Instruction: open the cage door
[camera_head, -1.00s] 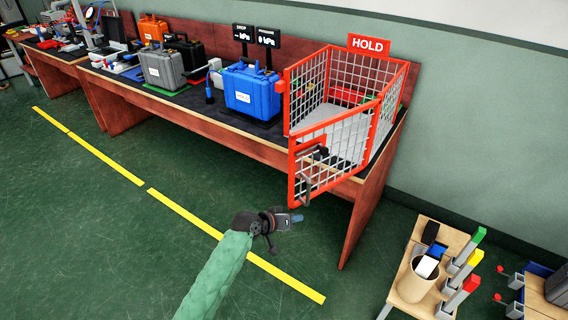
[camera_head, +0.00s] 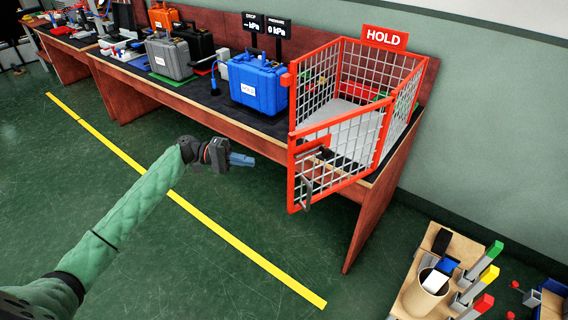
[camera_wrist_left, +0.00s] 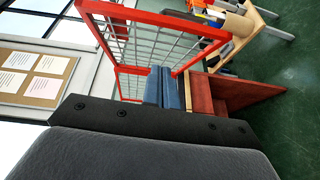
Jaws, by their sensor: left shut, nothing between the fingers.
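The cage (camera_head: 427,82) is a red-framed wire-mesh box with a HOLD sign (camera_head: 385,38), at the right end of the bench. Its mesh door (camera_head: 345,150) stands at an angle, with its lower left corner out past the bench's front edge. A dark handle (camera_head: 307,192) and a dark latch part (camera_head: 313,153) are near the door's left side. My left gripper (camera_head: 241,160) is shut and empty, in the air left of the door and apart from it. In the left wrist view its blue-grey fingers (camera_wrist_left: 165,82) appear in front of the red cage frame (camera_wrist_left: 150,14). My right gripper is not in view.
A blue case (camera_head: 258,88) and a grey case (camera_head: 168,58) stand on the bench left of the cage. The green floor before the bench is clear.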

